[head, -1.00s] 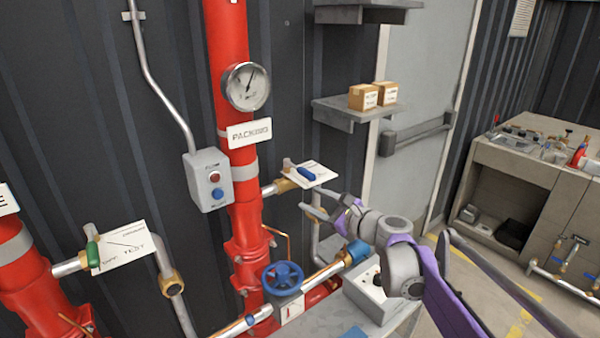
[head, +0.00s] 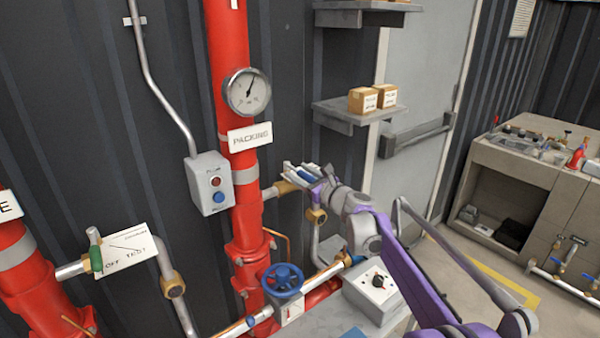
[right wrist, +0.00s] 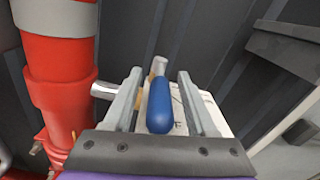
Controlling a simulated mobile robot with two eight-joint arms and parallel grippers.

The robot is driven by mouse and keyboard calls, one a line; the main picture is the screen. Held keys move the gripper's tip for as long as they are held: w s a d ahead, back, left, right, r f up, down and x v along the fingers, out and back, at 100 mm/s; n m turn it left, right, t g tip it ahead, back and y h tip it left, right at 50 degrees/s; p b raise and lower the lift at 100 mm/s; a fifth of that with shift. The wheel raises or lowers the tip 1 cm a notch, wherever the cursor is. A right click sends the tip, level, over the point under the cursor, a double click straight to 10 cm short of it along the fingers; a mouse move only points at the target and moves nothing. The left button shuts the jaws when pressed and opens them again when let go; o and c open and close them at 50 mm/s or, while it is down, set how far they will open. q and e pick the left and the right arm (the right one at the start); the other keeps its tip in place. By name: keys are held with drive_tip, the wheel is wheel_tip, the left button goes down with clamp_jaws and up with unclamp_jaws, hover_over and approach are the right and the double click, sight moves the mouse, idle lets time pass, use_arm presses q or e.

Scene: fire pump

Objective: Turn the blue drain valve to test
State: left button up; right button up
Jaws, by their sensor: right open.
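The blue drain valve's handle (right wrist: 160,103) lies between the two open fingers of my right gripper (right wrist: 158,95) in the right wrist view, with a gap on each side. The handle points toward the wrist camera, and a white label plate (right wrist: 218,112) shows behind it. In the head view my right gripper (head: 300,174) is at the valve on the short pipe off the red riser, and covers most of the valve and its plate. My left gripper is not in view.
The red riser (head: 230,100) stands just left of the valve, with a gauge (head: 247,92) and a button box (head: 210,183). A blue handwheel (head: 283,280) and a grey control box (head: 375,292) are below. A shelf with small cartons (head: 372,98) is above right.

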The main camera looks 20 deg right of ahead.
clamp_jaws()
idle(0.3)
idle(1.2)
